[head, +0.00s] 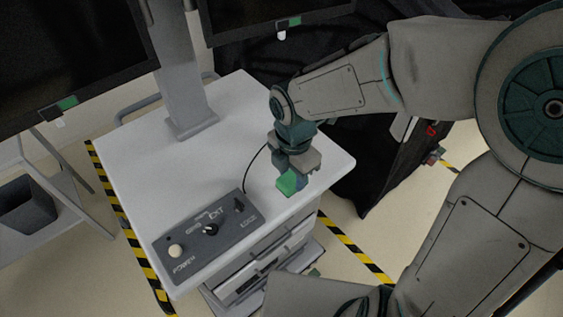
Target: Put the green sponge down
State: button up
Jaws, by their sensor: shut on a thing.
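The green sponge (287,184) is a small green block near the right front part of the white cart top (225,110). My gripper (294,179) is shut on the sponge and points down over the cart. Part of the sponge is hidden by the gripper's fingers. I cannot tell whether the sponge touches the cart top or hangs just above it.
A grey control panel (207,236) with knobs lies left of the gripper on the cart, with a black cable behind. A monitor post (178,80) stands at the back. The cart's middle is clear. Black draped cloth (375,165) is at the right.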

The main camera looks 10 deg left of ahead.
jog(key=w+a+f, duration=0.1)
jog(key=w, duration=0.1)
jog(key=w+a+f, duration=0.1)
jog(key=w+f, duration=0.1)
jog(key=w+a+f, duration=0.1)
jog(key=w+a, duration=0.1)
jog(key=shift+w+f, duration=0.25)
jog(key=shift+f, duration=2.1)
jog(key=o, duration=1)
jog(key=shift+c, duration=0.2)
